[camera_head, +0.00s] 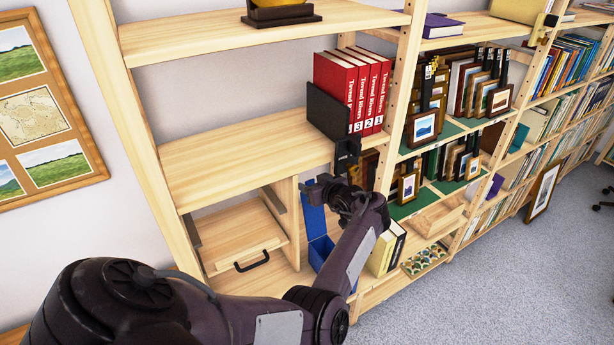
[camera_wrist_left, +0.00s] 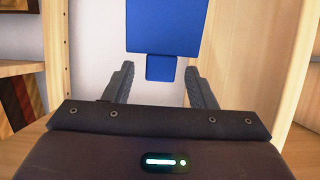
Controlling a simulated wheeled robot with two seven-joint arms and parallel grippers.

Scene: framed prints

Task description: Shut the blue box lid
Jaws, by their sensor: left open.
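The blue box (camera_head: 319,252) stands on a low shelf, partly hidden behind my left arm. Its lid (camera_head: 313,219) is open and stands up at the back of the box. In the left wrist view the lid (camera_wrist_left: 165,27) is a flat blue panel with a small tab (camera_wrist_left: 160,69) at its lower picture edge. My left gripper (camera_head: 322,187) is by the lid's upper end. In the wrist view its open fingers (camera_wrist_left: 159,82) point toward the lid, one on each side of the tab, with nothing between them. My right gripper is not in view.
A wooden drawer or panel with a black handle (camera_head: 252,261) is left of the box. Red binders (camera_head: 352,88) stand on the shelf above. Upright books (camera_head: 386,250) stand to the right. A wooden upright (camera_wrist_left: 272,50) is close beside the gripper in the wrist view.

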